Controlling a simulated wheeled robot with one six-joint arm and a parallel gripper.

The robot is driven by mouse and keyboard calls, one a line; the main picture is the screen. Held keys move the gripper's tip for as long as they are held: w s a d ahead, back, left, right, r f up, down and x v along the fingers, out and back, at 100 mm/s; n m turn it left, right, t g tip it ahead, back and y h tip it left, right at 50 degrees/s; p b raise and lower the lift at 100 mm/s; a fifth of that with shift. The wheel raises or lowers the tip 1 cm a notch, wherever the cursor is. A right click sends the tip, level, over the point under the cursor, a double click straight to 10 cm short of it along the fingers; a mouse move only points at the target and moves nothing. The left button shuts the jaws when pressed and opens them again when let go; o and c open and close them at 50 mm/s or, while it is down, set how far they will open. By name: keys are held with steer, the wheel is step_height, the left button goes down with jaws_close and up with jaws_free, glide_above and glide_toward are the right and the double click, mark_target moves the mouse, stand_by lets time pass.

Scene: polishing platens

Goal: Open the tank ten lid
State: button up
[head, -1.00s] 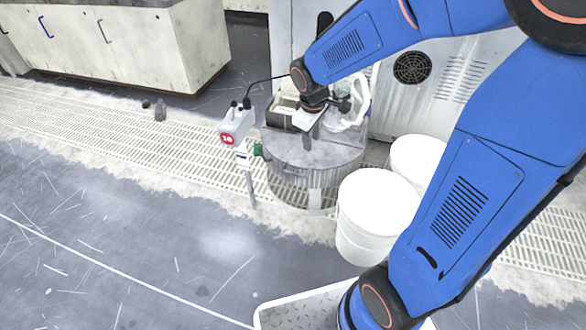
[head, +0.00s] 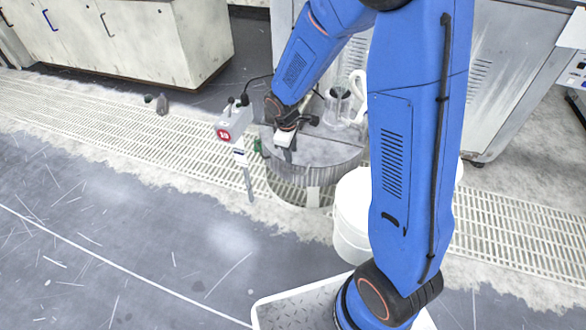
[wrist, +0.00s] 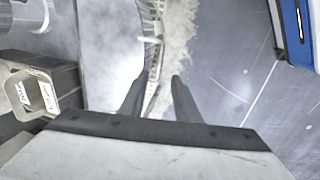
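The tank (head: 318,172) is a round grey drum with ribbed sides, standing by the machine. Its flat grey top (head: 325,150), which I take to be the lid, looks closed. A red number sign (head: 223,135) is on a grey box on a post at its left. My gripper (head: 289,158) is over the left part of the top; whether it touches is unclear. In the wrist view my gripper (wrist: 155,88) has its fingers apart with nothing seen between them. The pale top (wrist: 110,40) and a small light handle-like bar (wrist: 149,40) at its edge lie beyond the fingers.
A clear jug (head: 338,108) stands at the back of the tank top. A white bucket (head: 351,205) is right of the tank, partly behind my arm. A beige labelled loop (wrist: 35,95) is at left in the wrist view. Open floor (head: 130,240) lies left.

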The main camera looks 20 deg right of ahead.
mark_target(293, 172)
steer(key=f, duration=0.4)
steer(key=w+d+f, duration=0.1)
steer(key=f, duration=0.2)
steer(key=w+f, duration=0.1)
steer(key=f, duration=0.3)
steer(key=shift+d+f, duration=0.2)
steer(key=shift+f, duration=0.1)
jaws_close()
